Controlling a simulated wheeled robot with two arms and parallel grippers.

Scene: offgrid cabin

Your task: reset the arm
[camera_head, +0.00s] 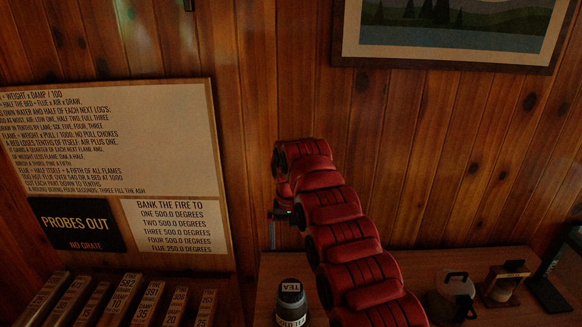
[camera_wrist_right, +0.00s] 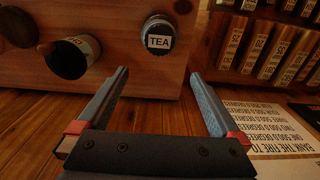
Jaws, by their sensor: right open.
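My right arm, red and segmented, rises from the bottom of the head view and bends over in front of the wooden wall. Its gripper (camera_head: 277,226) is mostly hidden behind the arm's end, with a thin finger pointing down. In the right wrist view my right gripper (camera_wrist_right: 155,100) is open, its two grey fingers apart with nothing between them. A dark-lidded jar labelled TEA (camera_head: 291,297) stands on the shelf below the gripper. It also shows in the right wrist view (camera_wrist_right: 158,35), beyond the fingers and apart from them. My left gripper is not in view.
A text board (camera_head: 110,140) and a framed picture (camera_head: 450,30) hang on the wall. Several numbered blocks (camera_head: 120,300) stand at lower left. A glass pot (camera_head: 454,296), an hourglass (camera_head: 503,284) and a black stand (camera_head: 547,292) are on the wooden surface at right.

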